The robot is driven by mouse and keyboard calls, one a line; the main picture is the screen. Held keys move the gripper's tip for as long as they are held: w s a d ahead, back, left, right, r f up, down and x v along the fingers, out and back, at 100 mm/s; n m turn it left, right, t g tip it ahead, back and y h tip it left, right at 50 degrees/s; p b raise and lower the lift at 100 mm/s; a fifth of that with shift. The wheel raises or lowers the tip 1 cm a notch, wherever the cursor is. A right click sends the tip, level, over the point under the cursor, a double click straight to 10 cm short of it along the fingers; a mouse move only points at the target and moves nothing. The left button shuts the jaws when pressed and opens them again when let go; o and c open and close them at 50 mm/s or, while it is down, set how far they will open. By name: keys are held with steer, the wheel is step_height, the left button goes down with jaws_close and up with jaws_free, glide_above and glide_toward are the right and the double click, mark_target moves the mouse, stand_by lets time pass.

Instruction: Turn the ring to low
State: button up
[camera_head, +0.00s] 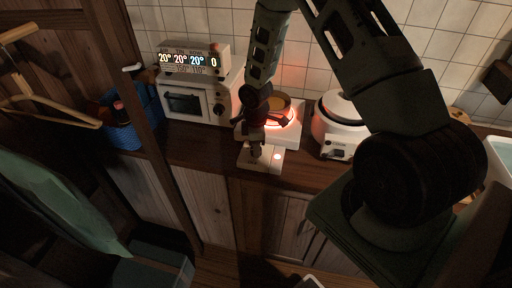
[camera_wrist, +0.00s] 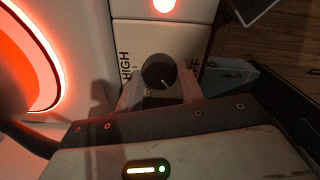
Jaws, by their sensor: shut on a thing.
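The cooking ring (camera_head: 294,117) glows orange-red on a white hot plate (camera_head: 274,158), with a pan (camera_head: 276,102) on it. In the wrist view the glowing ring (camera_wrist: 52,62) fills the left edge. The dark round control knob (camera_wrist: 160,71) sits on the white front panel, with a light pointer line towards the picture's lower right. "HIGH" is printed left of it and a partly hidden label ending "FF" right of it. No low mark is visible. My gripper (camera_wrist: 159,92) is shut on the knob; in the head view it (camera_head: 257,154) is over the panel.
A red-lit indicator (camera_wrist: 164,5) shows beyond the knob. A white toaster oven (camera_head: 198,98) with a numeric display (camera_head: 188,60) on top stands left of the hot plate. A white rice cooker (camera_head: 340,122) stands close on the right. A blue basket (camera_head: 124,130) is farther left.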

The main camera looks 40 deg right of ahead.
steer(key=m+b, duration=0.1)
steer(key=m, duration=0.2)
steer(key=shift+m, duration=0.3)
steer(key=shift+m+b, duration=0.4)
steer(key=shift+m, duration=1.5)
steer(key=o, duration=1)
steer(key=shift+r, duration=0.1)
step_height(320, 180, up, 17)
steer(key=shift+r+b, duration=0.15)
steer(key=shift+b, duration=0.9)
